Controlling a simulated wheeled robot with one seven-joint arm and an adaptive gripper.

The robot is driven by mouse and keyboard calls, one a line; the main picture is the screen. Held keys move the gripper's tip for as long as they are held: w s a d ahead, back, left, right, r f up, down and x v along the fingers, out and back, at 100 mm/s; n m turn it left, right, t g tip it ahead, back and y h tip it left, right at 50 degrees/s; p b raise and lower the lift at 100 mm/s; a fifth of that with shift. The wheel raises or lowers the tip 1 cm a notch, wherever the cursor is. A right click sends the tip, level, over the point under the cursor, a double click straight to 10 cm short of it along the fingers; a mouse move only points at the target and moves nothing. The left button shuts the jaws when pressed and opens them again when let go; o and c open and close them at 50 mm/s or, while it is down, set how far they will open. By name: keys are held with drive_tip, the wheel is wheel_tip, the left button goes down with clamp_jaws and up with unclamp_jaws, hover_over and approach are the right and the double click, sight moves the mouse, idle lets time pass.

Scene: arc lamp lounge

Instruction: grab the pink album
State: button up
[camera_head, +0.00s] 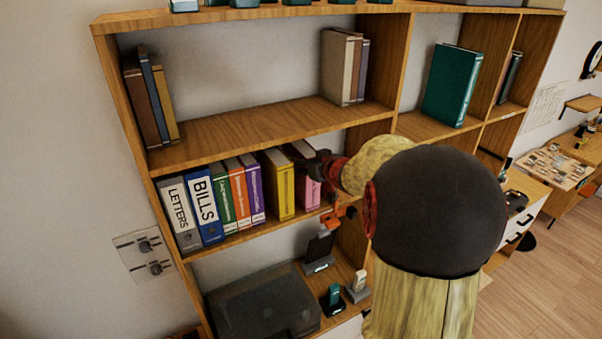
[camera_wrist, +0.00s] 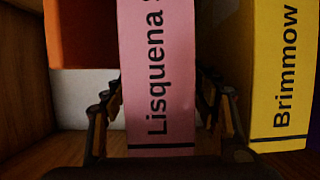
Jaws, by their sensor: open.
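The pink album (camera_head: 308,189) stands upright on the middle shelf in the head view, at the right end of the row, partly hidden by my gripper (camera_head: 325,180). In the wrist view the pink album (camera_wrist: 157,75) fills the middle, its spine reading "Lisquena". My gripper (camera_wrist: 160,117) is open, with one finger on each side of the album's lower spine. I cannot tell whether the fingers touch it.
A yellow album (camera_wrist: 283,70) marked "Brimmow" stands close beside the right finger. An orange and white thing (camera_wrist: 80,45) is behind the left finger. More binders (camera_head: 205,206) stand along the shelf (camera_head: 262,228). The shelf above (camera_head: 250,130) is close over the gripper.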

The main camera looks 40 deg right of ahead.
drive_tip(key=shift+w+d+f, duration=0.1)
drive_tip(key=shift+w+f, duration=0.05)
drive_tip(key=shift+w, duration=0.4)
drive_tip(key=shift+c, duration=0.4)
clamp_jaws()
idle(0.4)
